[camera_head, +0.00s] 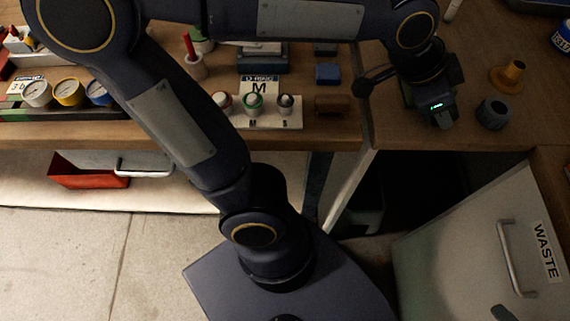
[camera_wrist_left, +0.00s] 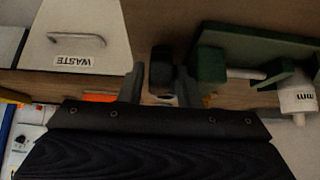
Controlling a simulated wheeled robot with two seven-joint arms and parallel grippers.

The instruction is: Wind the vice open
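I cannot make out the vice for certain. A dark bar with a round end (camera_head: 361,87) shows just left of my left gripper in the head view, and I cannot tell whether it is the vice's handle. My left gripper (camera_head: 436,112) is over the right bench, its fingertips hidden there by its own body. In the left wrist view its two fingers (camera_wrist_left: 161,88) stand apart. A dark block (camera_wrist_left: 162,66) shows beyond the gap. A green body with a pale rod (camera_wrist_left: 245,74) is to the right. My right gripper is not in view.
A dark grey ring-shaped part (camera_head: 493,113) and an orange flanged piece (camera_head: 512,75) stand right of the gripper. A WASTE bin (camera_head: 480,240) stands below. The left bench holds gauges (camera_head: 68,92), an O-ring stand (camera_head: 262,116) and a blue block (camera_head: 327,74).

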